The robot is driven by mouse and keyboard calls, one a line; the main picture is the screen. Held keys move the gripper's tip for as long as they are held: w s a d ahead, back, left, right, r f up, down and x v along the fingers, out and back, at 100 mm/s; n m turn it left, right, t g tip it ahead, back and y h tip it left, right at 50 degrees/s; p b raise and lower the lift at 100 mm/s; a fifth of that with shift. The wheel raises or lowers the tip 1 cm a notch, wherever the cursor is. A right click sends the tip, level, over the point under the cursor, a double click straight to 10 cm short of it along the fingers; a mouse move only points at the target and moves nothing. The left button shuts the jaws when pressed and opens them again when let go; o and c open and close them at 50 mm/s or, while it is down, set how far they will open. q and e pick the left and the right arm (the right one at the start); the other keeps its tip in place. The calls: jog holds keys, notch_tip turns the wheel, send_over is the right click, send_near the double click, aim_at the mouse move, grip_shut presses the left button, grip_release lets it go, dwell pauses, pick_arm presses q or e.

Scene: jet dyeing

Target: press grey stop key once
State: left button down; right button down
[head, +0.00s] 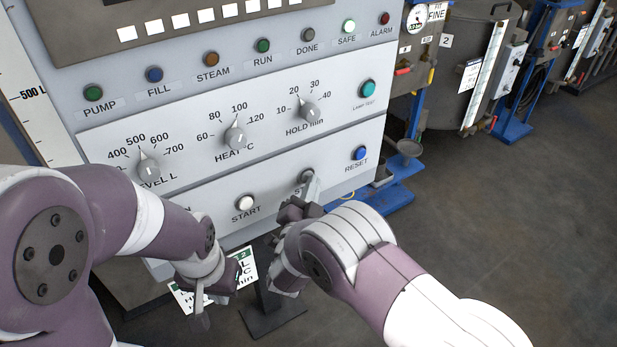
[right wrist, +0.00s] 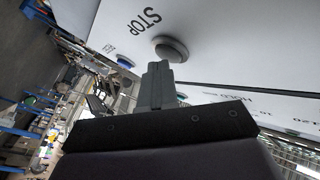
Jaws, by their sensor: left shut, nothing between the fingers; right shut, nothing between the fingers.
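The grey stop key (head: 304,176) is at the lower right of the white control panel, partly hidden behind my right gripper. In the right wrist view the round grey stop key (right wrist: 171,48) shows beside the word STOP. My right gripper (head: 312,184) is shut and empty, its fingertips right at the key. In the right wrist view the closed fingertips (right wrist: 158,68) overlap the key's near edge; I cannot tell whether they touch it. My left gripper (head: 199,312) is shut and empty, low in front of the panel, pointing down.
The white START button (head: 246,203) is left of the stop key and the blue RESET button (head: 359,153) is to its right. Three knobs, including HOLD (head: 309,110), sit above. A card (head: 243,262) on a dark stand is behind my grippers. Open floor lies to the right.

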jog(key=shift+s+d, duration=0.45)
jog(key=shift+s, duration=0.2)
jog(key=s+d+p, duration=0.1)
jog(key=s, duration=0.1)
jog(key=s+d, duration=0.2)
jog(key=shift+p, duration=0.35)
dwell(0.5)
